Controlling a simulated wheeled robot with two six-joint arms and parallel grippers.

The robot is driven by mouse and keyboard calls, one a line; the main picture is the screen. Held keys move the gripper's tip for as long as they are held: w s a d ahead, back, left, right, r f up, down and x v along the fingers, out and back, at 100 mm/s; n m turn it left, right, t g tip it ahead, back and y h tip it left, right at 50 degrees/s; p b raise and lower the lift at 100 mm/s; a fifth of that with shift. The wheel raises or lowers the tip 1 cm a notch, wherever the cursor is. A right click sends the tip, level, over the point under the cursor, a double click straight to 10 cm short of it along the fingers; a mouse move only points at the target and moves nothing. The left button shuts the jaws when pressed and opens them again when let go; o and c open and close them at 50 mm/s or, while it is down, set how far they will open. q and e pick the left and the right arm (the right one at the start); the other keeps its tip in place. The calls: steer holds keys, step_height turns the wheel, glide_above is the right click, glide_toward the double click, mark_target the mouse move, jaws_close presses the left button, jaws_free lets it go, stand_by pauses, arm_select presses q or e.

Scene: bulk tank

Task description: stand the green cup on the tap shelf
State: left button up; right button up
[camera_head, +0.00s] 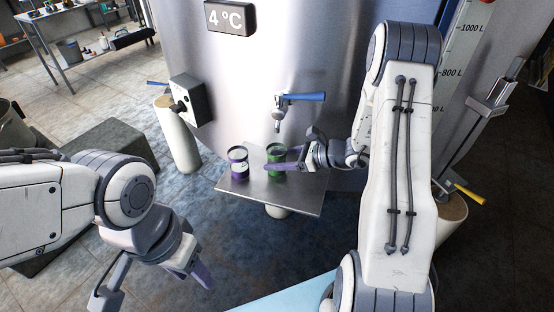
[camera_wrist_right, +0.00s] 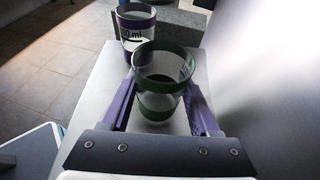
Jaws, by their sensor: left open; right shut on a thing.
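The green-banded clear cup (camera_head: 276,155) is upright at the tap shelf (camera_head: 300,205), below the tap (camera_head: 279,125). My right gripper (camera_head: 275,163) is shut on it. In the right wrist view the green cup (camera_wrist_right: 160,82) sits between the purple fingers of my right gripper (camera_wrist_right: 160,110), over the grey shelf (camera_wrist_right: 95,95). I cannot tell whether its base touches the shelf. My left gripper (camera_head: 188,275) is open and empty at lower left, well away from the shelf.
A purple-banded cup (camera_head: 239,162) stands on the shelf just left of the green cup, and it also shows in the wrist view (camera_wrist_right: 133,27). The steel tank (camera_head: 235,75) rises behind, with the tap's blue handle (camera_head: 305,97) above. The shelf's front right is clear.

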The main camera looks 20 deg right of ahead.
steer(key=shift+f, duration=0.2)
steer(key=o, duration=1.5)
steer(key=shift+c, duration=0.2)
